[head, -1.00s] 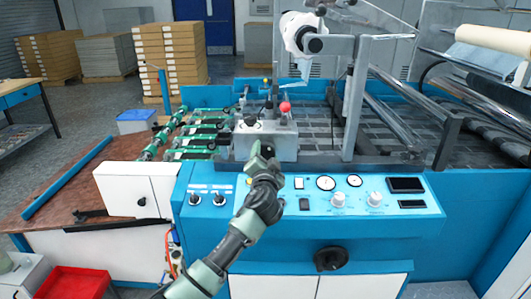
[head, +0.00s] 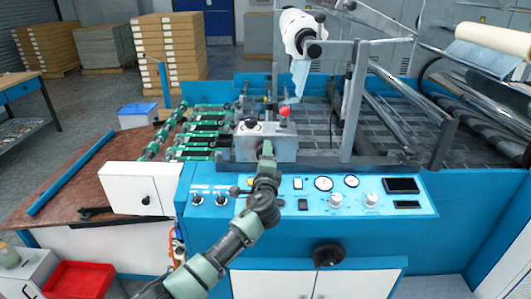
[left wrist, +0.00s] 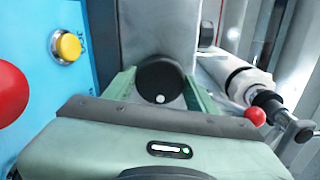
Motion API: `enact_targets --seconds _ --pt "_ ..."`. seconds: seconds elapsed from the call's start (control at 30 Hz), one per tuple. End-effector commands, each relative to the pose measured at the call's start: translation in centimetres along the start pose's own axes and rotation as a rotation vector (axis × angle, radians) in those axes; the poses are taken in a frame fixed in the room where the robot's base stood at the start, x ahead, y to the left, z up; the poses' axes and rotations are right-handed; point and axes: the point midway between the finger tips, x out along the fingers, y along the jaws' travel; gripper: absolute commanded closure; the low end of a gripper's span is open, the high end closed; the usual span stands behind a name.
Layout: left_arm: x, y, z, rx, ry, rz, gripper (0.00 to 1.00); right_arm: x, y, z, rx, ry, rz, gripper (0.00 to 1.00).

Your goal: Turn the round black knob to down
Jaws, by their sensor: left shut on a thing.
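The round black knob (left wrist: 160,82) shows in the left wrist view, with a white dot near the lower edge of its face. My left gripper (left wrist: 158,88) has its green fingers on either side of the knob and is shut on it. In the head view my left gripper (head: 267,149) is against the front of the grey metal box (head: 246,152) on the machine and hides the knob. My right gripper is not in view.
Below the box is a blue control panel (head: 290,207) with gauges, dials and switches. A yellow button (left wrist: 67,46) and a red ball (left wrist: 12,93) show left in the wrist view. Rollers fill the right side.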

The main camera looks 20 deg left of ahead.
Motion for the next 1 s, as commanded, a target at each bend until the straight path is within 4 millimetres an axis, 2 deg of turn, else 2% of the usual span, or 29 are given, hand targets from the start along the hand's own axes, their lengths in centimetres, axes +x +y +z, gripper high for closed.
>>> enact_targets --seconds 0.03,1.0 --pt "0.0 -0.2 0.0 0.048 0.002 0.001 0.84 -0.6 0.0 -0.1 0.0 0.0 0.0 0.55" --pt "-0.1 0.0 -0.1 0.965 0.005 0.002 0.84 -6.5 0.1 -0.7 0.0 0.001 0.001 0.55"
